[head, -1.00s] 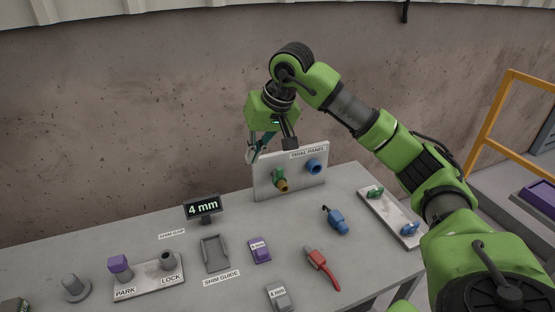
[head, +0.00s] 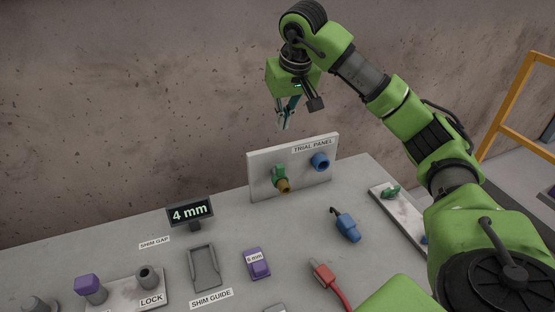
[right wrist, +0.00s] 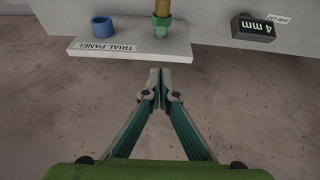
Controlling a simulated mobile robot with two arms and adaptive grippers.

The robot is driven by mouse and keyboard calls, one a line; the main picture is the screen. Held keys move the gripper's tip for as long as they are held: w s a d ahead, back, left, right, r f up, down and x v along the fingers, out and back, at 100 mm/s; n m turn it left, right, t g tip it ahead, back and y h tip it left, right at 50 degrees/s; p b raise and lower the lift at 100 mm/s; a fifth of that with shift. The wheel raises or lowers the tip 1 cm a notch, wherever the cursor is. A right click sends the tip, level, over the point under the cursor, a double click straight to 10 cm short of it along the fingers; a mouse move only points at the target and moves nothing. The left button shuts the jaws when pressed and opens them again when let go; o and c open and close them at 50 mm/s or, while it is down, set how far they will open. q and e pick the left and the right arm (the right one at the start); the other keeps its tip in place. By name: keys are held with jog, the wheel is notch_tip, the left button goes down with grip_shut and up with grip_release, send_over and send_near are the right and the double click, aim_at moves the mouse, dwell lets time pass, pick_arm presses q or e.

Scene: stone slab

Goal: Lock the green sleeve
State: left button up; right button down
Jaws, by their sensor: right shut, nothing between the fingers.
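The green sleeve (head: 279,172) sits on the upright trial panel (head: 262,162), around or behind a brass-coloured fitting (head: 284,186). In the right wrist view the green sleeve (right wrist: 161,29) shows next to the brass fitting (right wrist: 162,8). My right gripper (head: 284,124) is above the panel's top edge, clear of the sleeve. In the right wrist view its fingertips (right wrist: 160,80) are together and empty, apart from the panel. My left gripper is not in view. I cannot tell how the sleeve is turned on its fitting.
A blue ring fitting (head: 320,162) is on the same panel. On the table are a blue connector (head: 346,226), a red-handled tool (head: 325,275), a purple shim block (head: 257,263), a grey shim guide (head: 203,268) and a "4 mm" display (head: 190,212). The wall is behind.

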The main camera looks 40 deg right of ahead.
jog(key=b, duration=0.3)
send_near(278, 156)
notch_tip(278, 156, up, 2)
jog(key=s+a, duration=0.2)
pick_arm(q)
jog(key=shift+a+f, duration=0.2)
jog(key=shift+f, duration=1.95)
pick_arm(e)
jog(key=shift+s+d+r, duration=0.15)
jog(key=shift+s+r, duration=0.05)
jog(key=shift+r, duration=0.05)
jog(key=p+x, duration=0.2)
jog(key=x, duration=0.7)
jog(key=shift+w+f, duration=0.15)
jog(key=shift+f, duration=0.3)
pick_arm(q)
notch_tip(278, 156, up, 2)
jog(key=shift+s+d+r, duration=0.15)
